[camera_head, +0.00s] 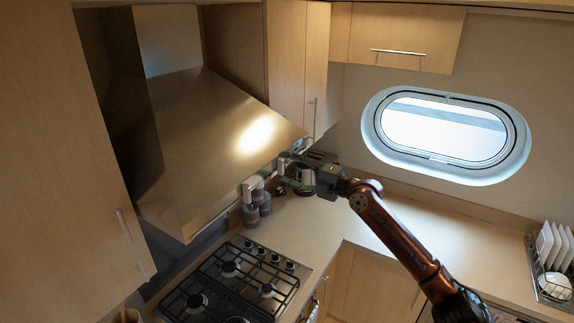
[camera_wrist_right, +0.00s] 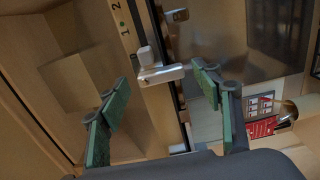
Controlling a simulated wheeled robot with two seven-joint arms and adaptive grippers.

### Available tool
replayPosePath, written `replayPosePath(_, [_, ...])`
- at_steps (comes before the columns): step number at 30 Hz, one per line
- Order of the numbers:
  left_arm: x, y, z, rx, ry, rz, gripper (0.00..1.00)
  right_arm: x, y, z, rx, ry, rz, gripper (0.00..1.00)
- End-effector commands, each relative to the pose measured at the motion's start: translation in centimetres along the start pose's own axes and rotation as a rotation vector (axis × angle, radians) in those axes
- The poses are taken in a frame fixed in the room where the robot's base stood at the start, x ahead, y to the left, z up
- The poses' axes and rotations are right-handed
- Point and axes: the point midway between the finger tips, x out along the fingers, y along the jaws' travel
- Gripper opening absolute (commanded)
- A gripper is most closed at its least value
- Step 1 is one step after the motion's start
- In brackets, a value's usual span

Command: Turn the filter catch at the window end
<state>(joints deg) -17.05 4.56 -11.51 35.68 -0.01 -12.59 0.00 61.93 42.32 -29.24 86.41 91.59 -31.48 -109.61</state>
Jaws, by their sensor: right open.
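The range hood (camera_head: 205,125) hangs over the hob, its window end at the right. My right gripper (camera_head: 284,172) is at that end, just below the hood's lower edge. In the right wrist view a grey metal catch (camera_wrist_right: 160,74) with a short upright knob sits on the hood's underside. My right gripper (camera_wrist_right: 160,78) is open, with green-padded fingers either side of the catch in the picture. The right finger looks close to the catch's bar; I cannot tell if it touches. A second metal piece (camera_wrist_right: 177,15) shows further up. My left gripper is not in view.
Dark bottles (camera_head: 258,202) stand on the counter below the hood, beside the gas hob (camera_head: 230,285). A wall cabinet (camera_head: 298,65) adjoins the hood. The oval window (camera_head: 445,130) is at the right, with a dish rack (camera_head: 550,280) below. The counter between is mostly clear.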

Motion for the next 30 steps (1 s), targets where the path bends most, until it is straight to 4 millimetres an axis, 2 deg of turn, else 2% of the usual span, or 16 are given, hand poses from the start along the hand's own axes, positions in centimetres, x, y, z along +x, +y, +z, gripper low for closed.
replayPosePath(10, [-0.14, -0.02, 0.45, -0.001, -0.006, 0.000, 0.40, 0.38, -0.18, 0.00, 0.000, 0.000, -0.002, 0.58])
replayPosePath(27, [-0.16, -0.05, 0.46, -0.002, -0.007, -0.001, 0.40, 0.35, -0.17, 0.02, 0.000, -0.001, -0.002, 0.19])
replayPosePath(30, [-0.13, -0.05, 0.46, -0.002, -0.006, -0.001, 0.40, 0.35, -0.18, 0.02, 0.002, -0.001, -0.002, 0.17])
